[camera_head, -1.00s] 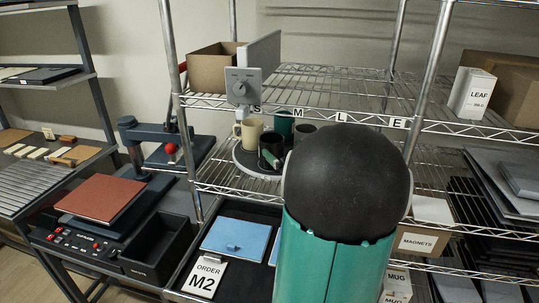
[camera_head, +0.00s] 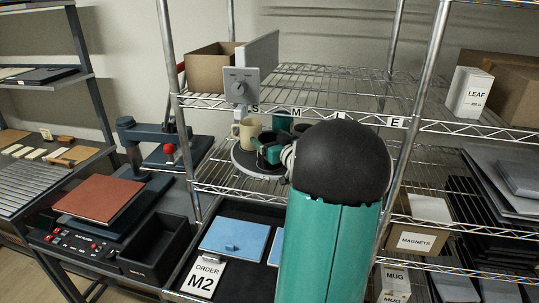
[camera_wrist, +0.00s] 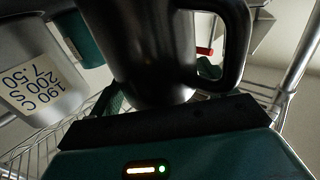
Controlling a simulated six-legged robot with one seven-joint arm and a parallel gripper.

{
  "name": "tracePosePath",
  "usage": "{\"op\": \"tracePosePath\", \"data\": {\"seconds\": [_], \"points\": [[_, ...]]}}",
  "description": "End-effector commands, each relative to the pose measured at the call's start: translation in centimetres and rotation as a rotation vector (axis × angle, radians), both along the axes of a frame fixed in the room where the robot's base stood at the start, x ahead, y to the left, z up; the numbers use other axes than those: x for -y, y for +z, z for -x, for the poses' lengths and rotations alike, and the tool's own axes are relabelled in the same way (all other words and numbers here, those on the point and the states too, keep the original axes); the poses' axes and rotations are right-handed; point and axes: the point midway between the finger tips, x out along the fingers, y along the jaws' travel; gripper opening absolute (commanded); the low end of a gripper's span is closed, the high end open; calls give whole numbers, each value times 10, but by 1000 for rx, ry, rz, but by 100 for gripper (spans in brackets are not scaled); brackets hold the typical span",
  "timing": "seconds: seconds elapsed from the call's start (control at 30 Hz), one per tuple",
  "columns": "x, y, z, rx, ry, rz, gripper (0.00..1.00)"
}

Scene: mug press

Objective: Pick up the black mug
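The black mug (camera_head: 266,143) stands among other mugs on a round dark tray (camera_head: 242,162) on the wire shelf. It also fills the upper middle of the wrist view (camera_wrist: 155,50), its handle to the right. My gripper (camera_head: 270,155) is at the mug, with a teal finger across its lower front in the head view. My arm hides part of the tray's right side. The mug covers most of the fingers in the wrist view, so I cannot tell whether they press on it.
A cream mug (camera_head: 247,133) stands just left of the black mug, and a teal mug (camera_head: 283,121) behind it. A grey dial panel (camera_head: 241,86) stands close above. Chrome shelf posts (camera_head: 171,75) and the upper wire shelf (camera_head: 310,90) bound the space.

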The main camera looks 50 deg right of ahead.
Motion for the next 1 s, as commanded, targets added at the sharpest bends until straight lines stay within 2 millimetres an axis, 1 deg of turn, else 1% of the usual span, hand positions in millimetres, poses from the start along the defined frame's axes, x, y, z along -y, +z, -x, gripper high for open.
{"op": "tracePosePath", "data": {"seconds": [0.03, 0.17, 0.2, 0.3, 0.57, 0.67, 0.77, 0.87, 0.93, 0.97, 1.0], "points": [[0, 0, 0, 0, 0, 0, 72], [0, 0, 0, 0, 0, 0, 47], [0, 0, 0, 0, 0, 0, 39], [0, 0, 0, 0, 0, 0, 21], [0, 2, 0, 1, 0, 2, 21], [0, 6, 0, 1, 1, 3, 21], [0, 14, 0, 2, 0, 4, 21], [0, 25, 0, 2, 0, 4, 21], [-1, 36, 0, 2, 1, 5, 21], [-1, 40, 1, 1, 0, 5, 21], [-4, 37, 11, 0, -2, 2, 21]]}}
